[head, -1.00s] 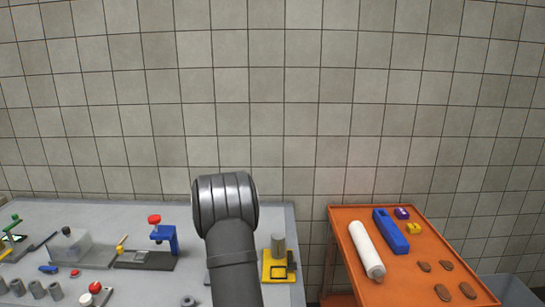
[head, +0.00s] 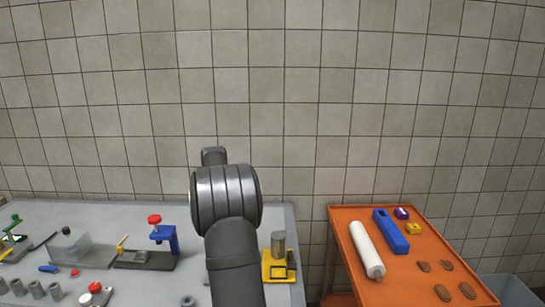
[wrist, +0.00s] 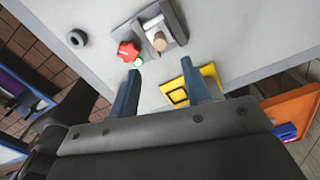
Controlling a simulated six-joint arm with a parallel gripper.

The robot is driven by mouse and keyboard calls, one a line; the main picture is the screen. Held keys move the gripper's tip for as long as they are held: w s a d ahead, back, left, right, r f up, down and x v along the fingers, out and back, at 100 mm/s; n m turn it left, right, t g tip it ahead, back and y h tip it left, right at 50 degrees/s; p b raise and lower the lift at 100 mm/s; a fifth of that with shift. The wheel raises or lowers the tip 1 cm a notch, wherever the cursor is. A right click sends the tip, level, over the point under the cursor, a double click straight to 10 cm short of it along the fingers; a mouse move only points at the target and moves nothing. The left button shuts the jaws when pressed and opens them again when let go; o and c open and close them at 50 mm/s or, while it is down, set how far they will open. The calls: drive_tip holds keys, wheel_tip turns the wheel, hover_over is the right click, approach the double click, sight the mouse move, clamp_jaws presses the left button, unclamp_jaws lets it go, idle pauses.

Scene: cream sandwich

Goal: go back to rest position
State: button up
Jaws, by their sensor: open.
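My gripper (wrist: 160,66) shows in the wrist view with its two blue-grey fingers spread apart and nothing between them. It hangs above the grey table (wrist: 95,15). In the head view my arm stands up in the middle and the gripper itself is hidden behind it. Past the fingertips, in the wrist view, are a red knob-like part (wrist: 127,51) and a grey fixture with a tan peg (wrist: 159,41).
An orange cart (head: 340,212) on the right holds a white roll (head: 366,250), a blue block (head: 390,232) and several brown ovals (head: 443,292). A blue clamp with a red top (head: 166,236) and a yellow fixture with a metal cylinder (head: 278,246) stand on the table. Tiled wall behind.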

wheel_tip(320, 180, up, 7)
wheel_tip(320, 180, down, 17)
drive_tip(key=shift+f, duration=0.2)
wheel_tip(320, 180, up, 7)
drive_tip(key=shift+f, duration=0.1)
drive_tip(key=shift+r, duration=0.85)
